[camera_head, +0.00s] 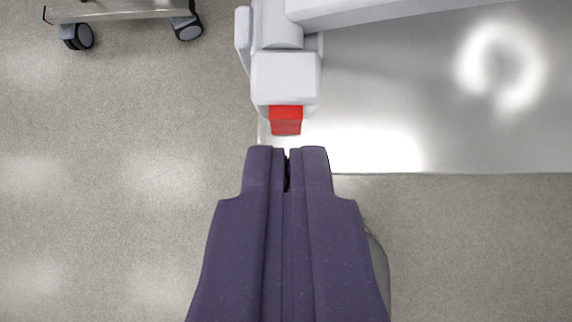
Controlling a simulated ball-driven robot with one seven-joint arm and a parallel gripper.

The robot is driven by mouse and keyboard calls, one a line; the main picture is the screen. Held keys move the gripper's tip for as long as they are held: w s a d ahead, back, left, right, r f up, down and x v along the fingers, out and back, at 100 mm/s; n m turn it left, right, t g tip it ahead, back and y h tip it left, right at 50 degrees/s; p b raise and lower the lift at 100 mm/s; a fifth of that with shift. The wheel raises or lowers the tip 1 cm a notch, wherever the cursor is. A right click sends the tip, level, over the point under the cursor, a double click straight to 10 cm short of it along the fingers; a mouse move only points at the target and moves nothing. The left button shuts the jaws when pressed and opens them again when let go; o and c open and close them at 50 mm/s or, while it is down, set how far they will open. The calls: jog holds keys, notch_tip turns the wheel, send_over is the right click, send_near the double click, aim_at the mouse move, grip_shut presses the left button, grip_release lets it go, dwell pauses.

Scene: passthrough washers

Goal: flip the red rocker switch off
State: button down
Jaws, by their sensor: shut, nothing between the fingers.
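The red rocker switch (286,119) sits on the near end of a white housing (286,78) at the upper middle of the head camera view. Its near part looks darker than its far part. I cannot tell which way it is tipped. My gripper (287,153) is dark purple and points up the picture towards the switch. Its two fingers are shut together with nothing between them. The fingertips are just below the switch in the picture, with a small gap showing between them.
A shiny metal surface (420,110) lies right of the housing, with a white bar (380,8) across its top. A metal cart (120,10) on dark casters stands at the upper left. Speckled floor (110,200) is clear at the left and lower right.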

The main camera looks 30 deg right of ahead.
jog(key=b, duration=0.3)
send_over(287, 107)
jog(key=s+a, duration=0.1)
jog(key=s, duration=0.1)
notch_tip(287, 107, down, 6)
jog(key=f, duration=0.1)
notch_tip(287, 107, down, 3)
jog(key=shift+w+r+b, duration=0.1)
jog(key=shift+w+b, duration=0.05)
jog(key=shift+b, duration=0.75)
jog(key=shift+a+f, duration=0.1)
jog(key=shift+f, duration=0.3)
jog(key=shift+s+a+f+b, duration=0.15)
jog(key=shift+s+f+b, duration=0.05)
jog(key=shift+f+b, duration=0.2)
jog(key=shift+s+a+f+b, duration=0.1)
jog(key=shift+s+f+b, duration=0.1)
jog(key=shift+f+b, duration=0.2)
jog(key=shift+s+a, duration=0.1)
jog(key=shift+s, duration=0.15)
jog(key=shift+r, duration=0.1)
jog(key=shift+w+r, duration=0.1)
jog(key=shift+w, duration=0.05)
jog(key=shift+w+d+r, duration=0.35)
jog(key=shift+w+d, duration=0.05)
jog(key=shift+w, duration=0.05)
